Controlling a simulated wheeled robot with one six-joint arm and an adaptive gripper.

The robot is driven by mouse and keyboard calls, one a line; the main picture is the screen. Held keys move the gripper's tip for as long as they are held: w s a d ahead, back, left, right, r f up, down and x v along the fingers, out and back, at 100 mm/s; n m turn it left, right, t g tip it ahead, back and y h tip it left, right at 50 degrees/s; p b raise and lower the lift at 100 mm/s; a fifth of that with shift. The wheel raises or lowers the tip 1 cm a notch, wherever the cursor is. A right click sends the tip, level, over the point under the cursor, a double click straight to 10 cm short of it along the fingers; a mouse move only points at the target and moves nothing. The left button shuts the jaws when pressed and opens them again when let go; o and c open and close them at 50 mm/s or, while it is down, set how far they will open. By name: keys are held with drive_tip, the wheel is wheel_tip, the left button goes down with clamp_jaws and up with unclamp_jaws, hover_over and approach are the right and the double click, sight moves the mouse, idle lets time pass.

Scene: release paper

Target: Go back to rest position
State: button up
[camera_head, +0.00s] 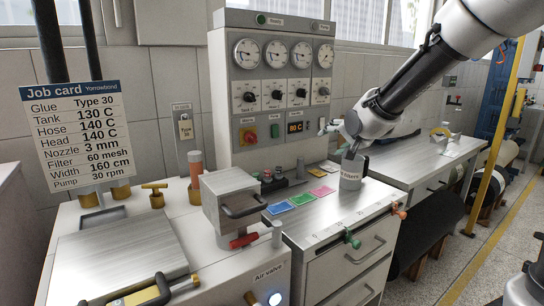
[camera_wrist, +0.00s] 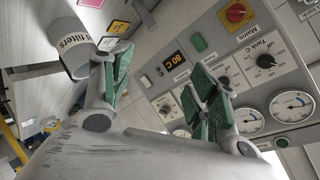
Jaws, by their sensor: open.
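My gripper (camera_head: 338,138) is at the end of my arm, in front of the right part of the control panel (camera_head: 280,85) and above the bench. In the wrist view my gripper (camera_wrist: 160,88) shows its two green-padded fingers spread wide, with nothing between them. A grey cup labelled "filters" (camera_head: 351,175) stands upright on the drawer bench just below the gripper. The cup also shows in the wrist view (camera_wrist: 73,48), close beside the left finger; I cannot tell whether they touch.
Coloured cards (camera_head: 301,199) lie left of the cup. A metal box with a handle (camera_head: 234,202) stands at the bench's left end. A job card (camera_head: 85,135) hangs at left. A second bench (camera_head: 400,165) stands behind right, near a yellow post (camera_head: 497,130). Open floor lies at lower right.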

drive_tip(key=s+d+r+n+g+h, duration=0.1)
drive_tip(key=s+d+n+g+h, duration=0.15)
drive_tip(key=s+d, duration=0.8)
drive_tip(key=s+d+f+n+g+h, duration=0.1)
drive_tip(key=s+d+n+g, duration=0.1)
drive_tip(key=s, duration=1)
drive_tip(key=s+d+f+n+g, duration=0.2)
drive_tip(key=s+d, duration=0.3)
drive_tip(key=s, duration=0.7)
drive_tip(key=shift+s+f+g+h, duration=0.15)
drive_tip(key=shift+s+g+h, duration=0.25)
drive_tip(key=shift+g, duration=0.25)
